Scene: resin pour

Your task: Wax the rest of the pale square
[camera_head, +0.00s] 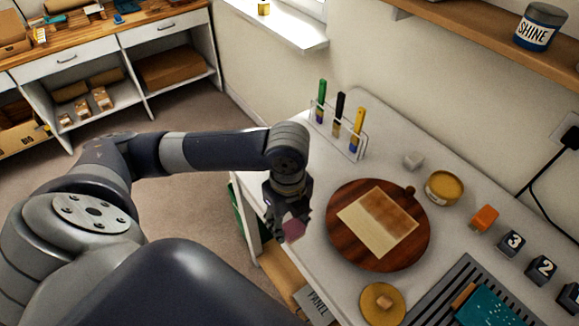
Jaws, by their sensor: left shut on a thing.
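The pale square (375,232) lies on a round dark wooden board (343,243) on the white table. Its upper right part is brown and darker; its lower left part is pale cream. My left gripper (290,217) is shut on a small pink pad (295,230). It holds the pad left of the board, apart from the square. A round tin (444,188) with yellowish contents, perhaps wax, stands right of the board. My right gripper is not in view.
Three coloured-handled brushes (340,113) stand in a clear rack behind the board. A yellow disc (370,312) and a ridged dark tray (437,297) lie in front.

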